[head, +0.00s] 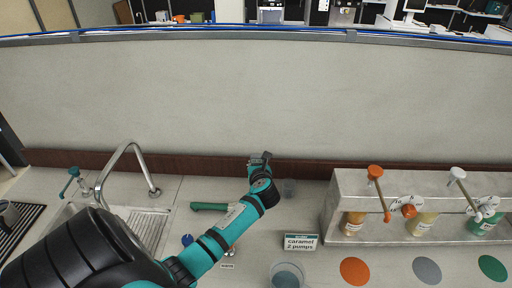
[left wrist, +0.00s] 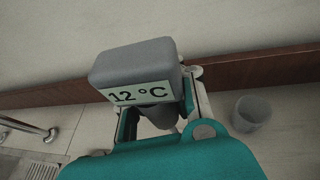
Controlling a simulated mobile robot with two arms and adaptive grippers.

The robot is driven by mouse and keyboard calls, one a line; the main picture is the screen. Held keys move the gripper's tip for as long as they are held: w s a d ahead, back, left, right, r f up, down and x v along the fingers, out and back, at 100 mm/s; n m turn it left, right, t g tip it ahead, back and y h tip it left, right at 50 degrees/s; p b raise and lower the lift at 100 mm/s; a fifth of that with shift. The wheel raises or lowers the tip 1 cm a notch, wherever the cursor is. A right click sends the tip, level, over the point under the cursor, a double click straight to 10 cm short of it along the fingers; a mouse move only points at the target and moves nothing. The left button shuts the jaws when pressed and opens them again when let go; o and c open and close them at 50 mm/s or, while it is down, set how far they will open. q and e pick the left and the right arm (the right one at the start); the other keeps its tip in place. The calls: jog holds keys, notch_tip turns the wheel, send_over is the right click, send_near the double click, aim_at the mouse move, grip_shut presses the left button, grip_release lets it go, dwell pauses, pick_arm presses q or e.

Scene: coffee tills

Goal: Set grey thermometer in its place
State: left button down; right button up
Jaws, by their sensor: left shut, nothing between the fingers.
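The grey thermometer (left wrist: 135,62) is a rounded grey block with a pale display reading "12 °C". In the left wrist view it stands tilted right in front of my left gripper (left wrist: 155,120). In the head view the grey thermometer (head: 256,161) shows small at the tip of my left arm, near the back wall. My left gripper (head: 262,169) is shut with nothing held between its fingers, very close to the thermometer; whether they touch is hidden. Its lower part is hidden behind the gripper. My right gripper is not in view.
A small grey cup (left wrist: 252,113) stands right of the gripper. A green-handled tool (head: 208,206) lies left of my arm. A sink with a tap (head: 128,150) is at left. A "caramel 2 pumps" sign (head: 300,242), a jug (head: 287,276) and a pump-bottle rack (head: 345,180) are at right.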

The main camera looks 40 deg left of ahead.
pick_arm(q)
notch_tip(320, 180, down, 7)
jog(key=b, duration=0.4)
jog(key=shift+r, duration=0.2)
dwell(1.2)
jog(key=shift+f, duration=0.15)
dwell(0.4)
jog(key=c, duration=1.4)
grip_release()
